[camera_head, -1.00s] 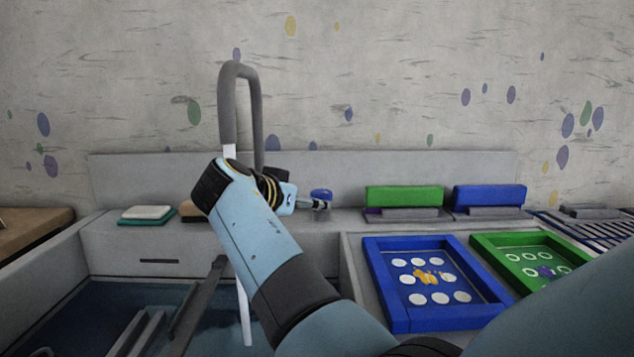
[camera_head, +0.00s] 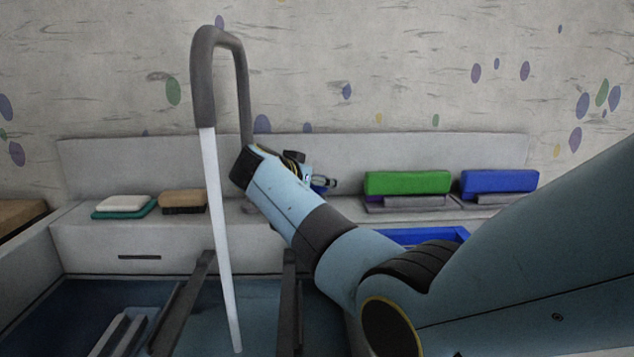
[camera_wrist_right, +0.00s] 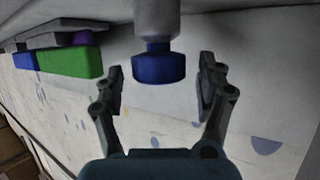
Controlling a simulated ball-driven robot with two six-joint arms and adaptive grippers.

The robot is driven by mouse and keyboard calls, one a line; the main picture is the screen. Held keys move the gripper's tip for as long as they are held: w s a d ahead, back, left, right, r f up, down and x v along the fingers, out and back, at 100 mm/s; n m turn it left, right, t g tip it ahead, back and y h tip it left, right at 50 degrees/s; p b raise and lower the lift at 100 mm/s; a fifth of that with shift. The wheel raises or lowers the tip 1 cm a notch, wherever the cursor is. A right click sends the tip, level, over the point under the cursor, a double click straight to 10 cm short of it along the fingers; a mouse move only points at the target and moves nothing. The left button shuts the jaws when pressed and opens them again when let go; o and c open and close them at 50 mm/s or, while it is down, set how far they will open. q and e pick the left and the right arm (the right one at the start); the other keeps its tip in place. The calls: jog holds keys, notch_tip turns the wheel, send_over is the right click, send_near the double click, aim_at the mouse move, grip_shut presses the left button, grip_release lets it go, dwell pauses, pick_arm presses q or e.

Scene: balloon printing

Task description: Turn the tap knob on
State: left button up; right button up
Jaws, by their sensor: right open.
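The blue tap knob (camera_wrist_right: 158,68) is on a pale stem in the right wrist view. It lies between the two fingers of my right gripper (camera_wrist_right: 160,75), with a gap on each side. The gripper is open and does not visibly touch it. In the head view my right gripper (camera_head: 325,183) is at the back ledge and hides most of the knob. The grey tap spout (camera_head: 203,85) arches at left of the gripper. A pale stream (camera_head: 217,220) runs from its end down into the sink (camera_head: 268,310). My left gripper is out of view.
A green block (camera_head: 407,182) and a blue block (camera_head: 500,181) stand on the ledge to the right. A white and teal stack (camera_head: 123,205) and a brown block (camera_head: 183,199) sit at left. My right arm covers much of the lower right.

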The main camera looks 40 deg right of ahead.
jog(key=shift+w+d+f, duration=0.25)
jog(key=shift+w+d, duration=0.05)
jog(key=shift+d, duration=0.3)
jog(key=c, duration=1.2)
jog(key=shift+d+r+n+t+y+p, duration=0.1)
jog(key=shift+n+t+y+p, duration=0.5)
jog(key=shift+n+t+p, duration=0.4)
jog(key=n+t+y+p, duration=0.2)
jog(key=n+p, duration=0.1)
jog(key=n+t+y+p, duration=0.1)
jog(key=n+y+p, duration=0.1)
jog(key=y+p, duration=0.1)
jog(key=shift+r+n+t+y+p, duration=0.1)
jog(key=shift+n+t+y+p, duration=0.25)
jog(key=shift+p, duration=0.45)
jog(key=shift+f+n+t+y+p, duration=0.3)
jog(key=shift+n+y+p, duration=0.3)
jog(key=shift+p, duration=0.35)
